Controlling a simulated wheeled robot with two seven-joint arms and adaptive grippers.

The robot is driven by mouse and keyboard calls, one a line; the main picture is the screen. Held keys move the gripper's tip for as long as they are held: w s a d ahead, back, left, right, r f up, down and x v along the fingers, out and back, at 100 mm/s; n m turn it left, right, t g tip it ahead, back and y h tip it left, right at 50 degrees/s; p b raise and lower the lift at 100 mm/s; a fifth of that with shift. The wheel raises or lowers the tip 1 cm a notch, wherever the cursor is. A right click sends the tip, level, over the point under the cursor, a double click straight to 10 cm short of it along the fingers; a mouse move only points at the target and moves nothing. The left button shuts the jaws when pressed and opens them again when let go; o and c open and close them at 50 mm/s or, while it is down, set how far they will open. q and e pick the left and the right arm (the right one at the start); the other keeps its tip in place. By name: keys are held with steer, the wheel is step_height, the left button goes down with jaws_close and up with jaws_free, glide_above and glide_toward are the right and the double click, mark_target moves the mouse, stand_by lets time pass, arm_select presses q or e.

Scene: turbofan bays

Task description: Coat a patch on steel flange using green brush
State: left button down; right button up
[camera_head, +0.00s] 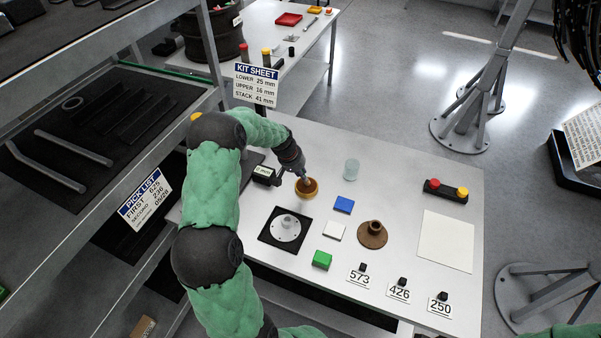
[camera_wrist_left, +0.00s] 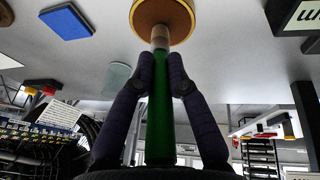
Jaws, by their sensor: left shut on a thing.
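My left gripper (camera_wrist_left: 162,85) is shut on the green brush (camera_wrist_left: 160,120), whose pale end points at the orange pot (camera_head: 307,188). In the left wrist view the brush end overlaps the pot (camera_wrist_left: 178,14); I cannot tell how deep it reaches. In the head view my left gripper (camera_head: 303,177) is right above the pot, and the brush is mostly hidden. The steel flange (camera_head: 286,228) lies on a black mat (camera_head: 268,238), in front of the pot and apart from the gripper. My right gripper is out of view.
A brown flange (camera_head: 372,235), blue block (camera_head: 343,204), white block (camera_head: 334,231), green block (camera_head: 321,260) and clear cup (camera_head: 351,168) stand on the table. Number cards (camera_head: 398,291) line the front edge. A shelf rack (camera_head: 110,115) stands left. The table's right has a blank sheet (camera_head: 446,240).

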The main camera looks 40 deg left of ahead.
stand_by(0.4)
arm_select(q)
steer(key=shift+r+p, duration=1.9)
steer(key=shift+r, duration=1.6)
